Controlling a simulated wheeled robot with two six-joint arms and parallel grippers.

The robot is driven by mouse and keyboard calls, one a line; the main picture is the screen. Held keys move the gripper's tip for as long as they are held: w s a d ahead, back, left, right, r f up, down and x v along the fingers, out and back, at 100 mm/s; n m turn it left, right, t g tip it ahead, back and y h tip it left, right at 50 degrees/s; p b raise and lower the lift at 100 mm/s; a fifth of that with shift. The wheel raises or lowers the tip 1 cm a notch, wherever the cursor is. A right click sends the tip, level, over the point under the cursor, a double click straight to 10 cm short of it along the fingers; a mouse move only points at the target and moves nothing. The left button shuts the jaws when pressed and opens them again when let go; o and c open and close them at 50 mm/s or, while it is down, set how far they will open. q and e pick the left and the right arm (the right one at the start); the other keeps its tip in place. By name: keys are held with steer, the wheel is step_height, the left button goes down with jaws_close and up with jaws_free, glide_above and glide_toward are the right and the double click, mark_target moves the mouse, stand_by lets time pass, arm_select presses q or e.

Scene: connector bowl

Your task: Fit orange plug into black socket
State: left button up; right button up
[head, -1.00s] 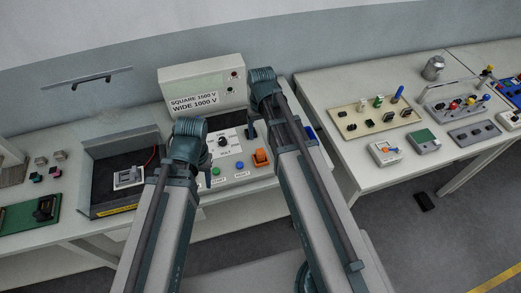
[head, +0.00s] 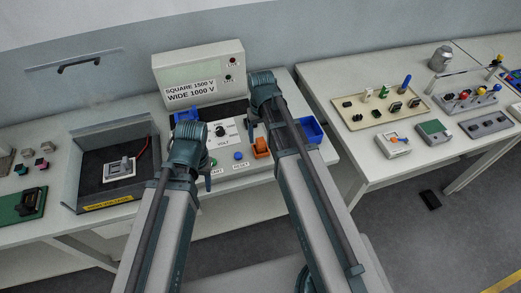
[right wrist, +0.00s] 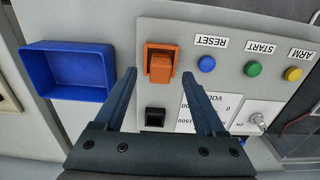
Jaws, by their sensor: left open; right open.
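An orange block-like part (head: 261,147) sits on the grey voltage panel (head: 228,178), and it also shows in the right wrist view (right wrist: 160,64). I cannot tell whether it is the plug or a switch. A small black square socket (right wrist: 155,117) is beside it on the panel. My right gripper (right wrist: 159,76) is open and empty above the panel, its fingers on either side of the orange part in the picture; contact cannot be judged. In the head view my right gripper (head: 265,100) hides part of the panel. My left gripper (head: 188,138) is above the panel's left side, its fingertips hidden.
A blue bin (right wrist: 70,70) looks empty beside the panel; it also shows in the head view (head: 311,130). A labelled display box (head: 198,75) stands behind. A black tray (head: 82,170) is at left. The right table (head: 350,150) holds boards with several coloured parts.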

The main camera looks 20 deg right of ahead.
mark_target(261, 140)
steer(key=f+b, duration=0.5)
steer(key=shift+w+f, duration=0.15)
steer(key=shift+w, duration=0.1)
jaws_close()
stand_by(0.4)
